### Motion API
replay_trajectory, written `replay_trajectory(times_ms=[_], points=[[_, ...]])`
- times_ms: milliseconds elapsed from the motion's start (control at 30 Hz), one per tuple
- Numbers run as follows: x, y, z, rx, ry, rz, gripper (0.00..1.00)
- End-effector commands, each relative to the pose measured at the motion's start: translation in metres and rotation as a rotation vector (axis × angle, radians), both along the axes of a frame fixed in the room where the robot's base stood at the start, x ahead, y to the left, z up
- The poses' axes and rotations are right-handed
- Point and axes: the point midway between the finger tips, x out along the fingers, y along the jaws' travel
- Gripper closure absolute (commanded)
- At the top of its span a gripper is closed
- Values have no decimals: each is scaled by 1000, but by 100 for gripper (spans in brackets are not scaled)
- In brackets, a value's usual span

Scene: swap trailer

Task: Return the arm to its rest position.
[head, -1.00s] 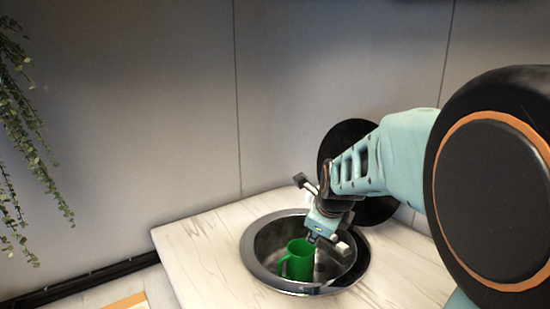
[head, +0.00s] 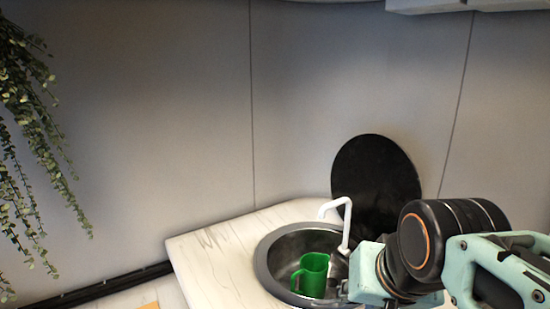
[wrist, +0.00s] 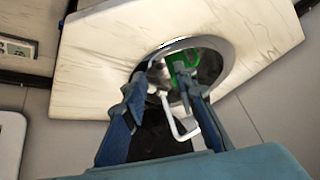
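My arm (head: 430,250) is folded at the lower right of the head view, with its pale blue end beside the sink. My gripper itself cannot be made out there. In the wrist view my gripper (wrist: 161,78) shows two fingers spread apart with nothing held between them. The fingers point toward the sink, which lies beyond them. A green mug (head: 312,274) stands in the sink (head: 265,262). In the wrist view the mug (wrist: 177,60) is partly hidden behind the right finger.
A white faucet (head: 345,222) rises at the sink's back edge, close to my arm. A round black lid (head: 376,180) leans behind it. The pale counter (head: 215,255) is clear left of the sink. A plant (head: 40,120) hangs at the far left.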

Motion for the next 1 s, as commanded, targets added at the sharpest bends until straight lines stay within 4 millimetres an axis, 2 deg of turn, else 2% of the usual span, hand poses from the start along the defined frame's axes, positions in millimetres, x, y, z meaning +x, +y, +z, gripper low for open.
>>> replay_trajectory(times_ms=[33, 100, 133, 200, 400, 600, 800, 1000], points=[[-18, -1, 3, -47, 21, 50, 74], [-43, 1, -1, -114, 61, 139, 74], [-46, 2, 6, -125, 69, 157, 74], [-42, 3, 27, -118, 67, 155, 74], [-42, 3, 69, -116, 67, 154, 74], [-41, 3, 104, -115, 66, 153, 74], [-41, 3, 119, -115, 66, 153, 74], [-41, 3, 119, -116, 65, 152, 74]])
